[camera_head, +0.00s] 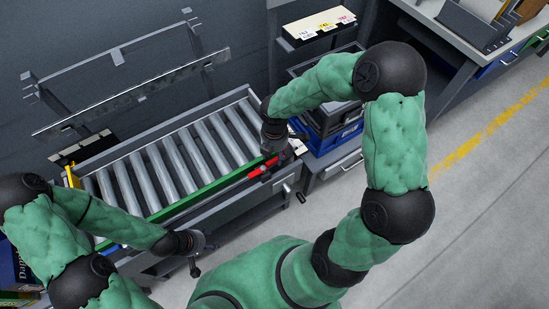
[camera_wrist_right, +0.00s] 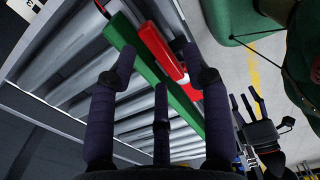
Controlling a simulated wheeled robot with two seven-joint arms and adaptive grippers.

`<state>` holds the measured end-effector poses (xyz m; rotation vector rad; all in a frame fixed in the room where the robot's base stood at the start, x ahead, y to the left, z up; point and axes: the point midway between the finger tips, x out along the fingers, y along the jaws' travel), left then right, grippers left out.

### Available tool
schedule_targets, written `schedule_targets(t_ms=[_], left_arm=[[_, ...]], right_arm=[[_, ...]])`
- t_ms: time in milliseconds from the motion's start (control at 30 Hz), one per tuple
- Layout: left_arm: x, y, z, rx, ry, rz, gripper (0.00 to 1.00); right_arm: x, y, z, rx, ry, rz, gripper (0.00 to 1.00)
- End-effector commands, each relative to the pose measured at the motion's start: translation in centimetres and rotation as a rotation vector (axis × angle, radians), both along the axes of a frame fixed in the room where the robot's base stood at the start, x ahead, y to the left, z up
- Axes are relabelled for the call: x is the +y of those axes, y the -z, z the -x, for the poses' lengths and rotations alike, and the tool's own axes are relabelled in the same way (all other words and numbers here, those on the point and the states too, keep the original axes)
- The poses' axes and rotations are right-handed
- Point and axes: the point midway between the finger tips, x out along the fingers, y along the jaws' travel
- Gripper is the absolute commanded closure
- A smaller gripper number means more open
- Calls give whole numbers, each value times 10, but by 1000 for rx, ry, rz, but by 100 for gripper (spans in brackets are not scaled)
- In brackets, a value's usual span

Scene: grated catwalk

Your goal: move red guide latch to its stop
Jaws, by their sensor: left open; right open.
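The red guide latch (camera_head: 263,168) sits at the right end of the green guide rail (camera_head: 205,193) along the near edge of the roller conveyor. In the right wrist view the red latch (camera_wrist_right: 163,53) lies beside the green rail (camera_wrist_right: 150,68), beyond my fingertips. My right gripper (camera_head: 290,148) is just above and right of the latch in the head view; its fingers (camera_wrist_right: 157,83) are spread, with nothing between them. My left gripper (camera_head: 196,246) is open near the conveyor's front side, apart from the latch; it also shows in the right wrist view (camera_wrist_right: 258,122). The stop is not clearly identifiable.
Metal rollers (camera_head: 170,160) fill the conveyor bed. A blue bin (camera_head: 338,138) stands right of the conveyor under my right arm. A metal bar (camera_head: 135,92) runs behind the rollers. Open floor (camera_head: 470,210) with a yellow line lies to the right.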

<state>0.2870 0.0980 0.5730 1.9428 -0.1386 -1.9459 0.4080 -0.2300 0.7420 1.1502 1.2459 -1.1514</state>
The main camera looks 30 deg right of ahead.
Motion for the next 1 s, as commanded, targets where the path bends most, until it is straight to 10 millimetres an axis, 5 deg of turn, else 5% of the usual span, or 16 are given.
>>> schedule_targets(t_ms=[500, 700, 1000], left_arm=[[0, 9, 0, -1, 0, 0, 47], [0, 9, 0, -1, 0, 0, 47], [0, 7, 0, -1, 0, 0, 47]], right_arm=[[0, 18, 0, -1, 0, 0, 51], [0, 18, 0, -1, 1, 0, 100], [3, 18, -3, 0, 1, -1, 100]])
